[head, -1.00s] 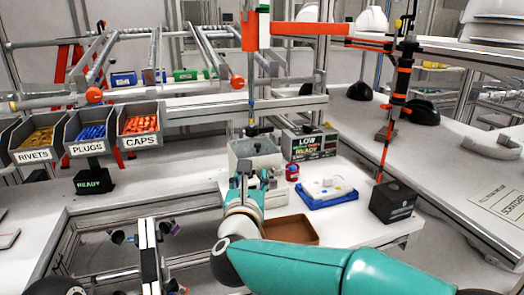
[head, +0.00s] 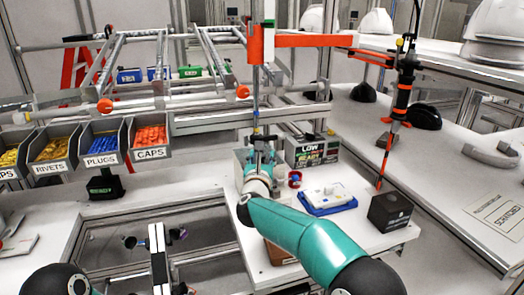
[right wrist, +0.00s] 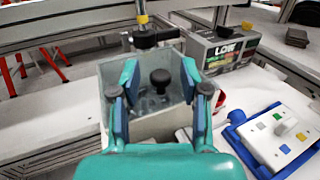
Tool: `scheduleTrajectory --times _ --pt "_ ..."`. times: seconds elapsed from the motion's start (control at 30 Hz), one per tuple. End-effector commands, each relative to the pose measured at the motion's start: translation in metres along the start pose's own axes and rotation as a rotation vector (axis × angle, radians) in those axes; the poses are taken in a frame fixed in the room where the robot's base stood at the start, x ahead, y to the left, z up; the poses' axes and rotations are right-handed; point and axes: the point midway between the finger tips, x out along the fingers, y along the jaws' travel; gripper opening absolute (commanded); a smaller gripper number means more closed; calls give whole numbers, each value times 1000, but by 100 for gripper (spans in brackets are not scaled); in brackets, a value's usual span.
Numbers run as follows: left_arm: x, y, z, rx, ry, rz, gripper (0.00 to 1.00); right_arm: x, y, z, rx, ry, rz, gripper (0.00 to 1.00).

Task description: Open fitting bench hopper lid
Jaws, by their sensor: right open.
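The hopper is a grey box (right wrist: 150,128) on the white bench, seen in the right wrist view. A black round knob (right wrist: 160,78) stands on its grey lid (right wrist: 150,106), which appears to lie closed within the box rim. My right gripper (right wrist: 157,72) is open, its teal fingers spread on either side of the knob in that picture. The knob looks apart from both fingers; the height gap is hard to judge. In the head view my right gripper (head: 262,145) is over the hopper (head: 240,165) and hides most of it. My left gripper is out of view.
A brown tray (head: 278,253) lies in front.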

Motion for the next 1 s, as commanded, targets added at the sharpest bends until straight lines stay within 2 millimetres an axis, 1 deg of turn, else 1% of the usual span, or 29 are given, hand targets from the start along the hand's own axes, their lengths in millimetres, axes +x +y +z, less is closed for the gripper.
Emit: scheduleTrajectory --times 0.03,0.13,0.47,0.5,0.73,1.0 --pt "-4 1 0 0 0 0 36 4 0 1 -1 1 -1 45" --pt "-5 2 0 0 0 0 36 8 -1 0 -1 0 -2 45" --pt "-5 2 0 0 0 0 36 10 -1 -1 -1 0 -1 45" --pt "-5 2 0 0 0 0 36 10 -1 -1 -1 0 -1 39" --pt "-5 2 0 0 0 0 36 9 -1 0 -1 0 -1 0" --pt "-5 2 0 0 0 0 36 9 0 0 -1 0 0 0"
